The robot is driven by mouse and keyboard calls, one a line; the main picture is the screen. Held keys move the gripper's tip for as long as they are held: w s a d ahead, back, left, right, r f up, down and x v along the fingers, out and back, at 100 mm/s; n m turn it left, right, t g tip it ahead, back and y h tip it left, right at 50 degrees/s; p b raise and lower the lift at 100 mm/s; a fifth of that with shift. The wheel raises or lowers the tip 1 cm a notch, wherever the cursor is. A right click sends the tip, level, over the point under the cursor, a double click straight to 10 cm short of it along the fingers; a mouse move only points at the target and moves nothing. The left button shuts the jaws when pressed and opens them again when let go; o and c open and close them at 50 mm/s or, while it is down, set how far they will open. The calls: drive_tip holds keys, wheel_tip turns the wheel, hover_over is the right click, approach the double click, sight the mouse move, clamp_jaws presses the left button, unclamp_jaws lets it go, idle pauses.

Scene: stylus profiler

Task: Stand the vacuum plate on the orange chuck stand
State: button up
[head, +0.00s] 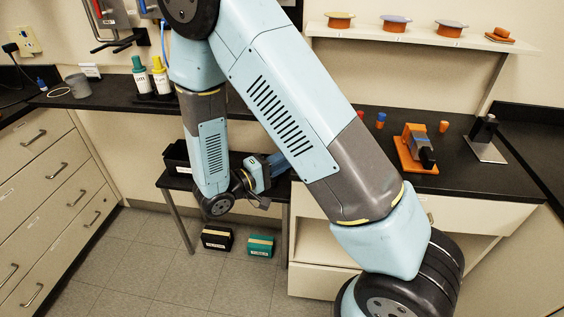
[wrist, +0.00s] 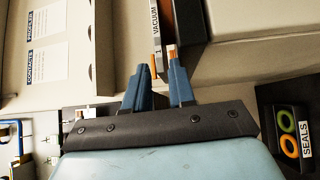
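In the head view, my gripper (head: 277,164) is low beside the bench, partly hidden behind my own arm. In the wrist view, its two blue fingers (wrist: 157,80) are apart, with a gap between them. Just past the fingertips is an upright grey strip labelled "1 VACUUM" (wrist: 154,32), with thin orange edges (wrist: 171,51) beside it and a dark panel to its right. I cannot tell whether the vacuum plate itself shows there. Several orange stands with round tops sit on the wall shelf; the rightmost low orange piece (head: 500,35) looks different. I cannot tell which is the chuck stand.
A black bench (head: 350,118) carries an orange device (head: 414,148), small orange pegs and a metal stand (head: 486,138). A dark bin (head: 177,156) stands on the low table. Black and green boxes (head: 260,245) lie on the floor. The wrist view shows a SEALS box (wrist: 272,95) at right.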

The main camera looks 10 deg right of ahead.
drive_tip(key=v, duration=0.7)
idle(0.4)
drive_tip(key=v, duration=1.3)
drive_tip(key=shift+s+a, duration=0.25)
drive_tip(key=shift+a, duration=0.1)
drive_tip(key=shift+d, duration=0.1)
drive_tip(key=w+d+r+m+g+y, duration=0.1)
drive_tip(key=d+r+m+g+y, duration=0.1)
drive_tip(key=d+r+g+y, duration=0.45)
drive_tip(key=d+r+m+g+y, duration=0.1)
drive_tip(key=d+r+m+g, duration=0.15)
drive_tip(key=d+r, duration=0.8)
drive_tip(key=s+d+r+t+y, duration=0.3)
drive_tip(key=s+d+r+y, duration=0.1)
drive_tip(key=d, duration=0.3)
drive_tip(key=s+d+r+t+y, duration=0.3)
drive_tip(key=s+d+r+y, duration=0.1)
drive_tip(key=d, duration=0.3)
drive_tip(key=shift+s+d+r+m+t+y, duration=0.25)
drive_tip(key=shift+s+r+m+t+y, duration=0.1)
drive_tip(key=shift+r+y, duration=0.2)
